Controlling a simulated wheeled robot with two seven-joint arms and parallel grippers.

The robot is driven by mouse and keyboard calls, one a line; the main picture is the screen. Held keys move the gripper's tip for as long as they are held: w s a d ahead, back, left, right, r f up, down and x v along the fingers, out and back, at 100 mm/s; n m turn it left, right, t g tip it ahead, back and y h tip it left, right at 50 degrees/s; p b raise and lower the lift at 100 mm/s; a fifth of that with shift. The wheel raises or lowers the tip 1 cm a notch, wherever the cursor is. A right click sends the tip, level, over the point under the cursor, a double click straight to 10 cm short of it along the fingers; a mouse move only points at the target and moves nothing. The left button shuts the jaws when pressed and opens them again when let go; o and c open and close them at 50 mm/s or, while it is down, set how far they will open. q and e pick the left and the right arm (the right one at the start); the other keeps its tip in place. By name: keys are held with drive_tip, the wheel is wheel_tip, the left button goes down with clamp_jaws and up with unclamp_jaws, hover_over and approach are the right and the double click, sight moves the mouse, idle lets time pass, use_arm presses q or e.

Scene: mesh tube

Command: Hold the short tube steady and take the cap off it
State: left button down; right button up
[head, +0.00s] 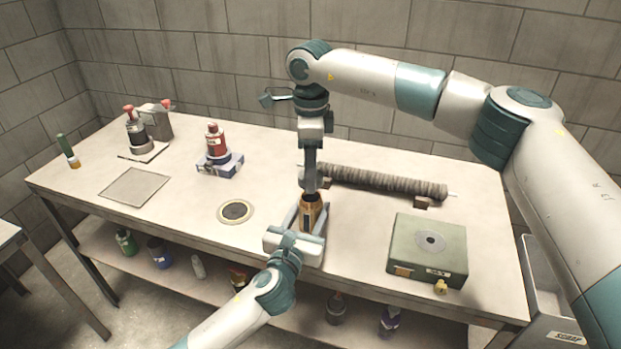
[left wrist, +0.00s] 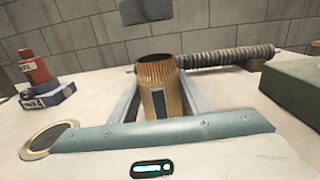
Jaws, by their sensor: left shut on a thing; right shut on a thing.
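The short tube (head: 310,214) is ribbed, copper-brown, with a dark label. It stands upright near the table's front edge. My left gripper (head: 308,217) is shut on it, one finger on each side. In the left wrist view the tube (left wrist: 158,85) shows an open, dark top with no cap on it. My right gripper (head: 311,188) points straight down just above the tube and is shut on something. What it holds is hard to make out in the head view. A grey block (left wrist: 146,10) hangs above the tube in the left wrist view, apart from the rim.
A long ribbed roll (head: 385,183) lies on supports behind and right. A green box (head: 428,245) stands at the right front. A round disc (head: 235,212) lies to the left, with a red bottle (head: 215,142) on a blue stand behind it.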

idle(0.3)
use_arm(q)
drive_tip(key=c, duration=0.9)
unclamp_jaws()
drive_tip(key=shift+s, duration=0.1)
drive_tip(key=v, duration=1.1)
drive_tip(key=shift+s, duration=0.35)
drive_tip(key=shift+a, duration=0.15)
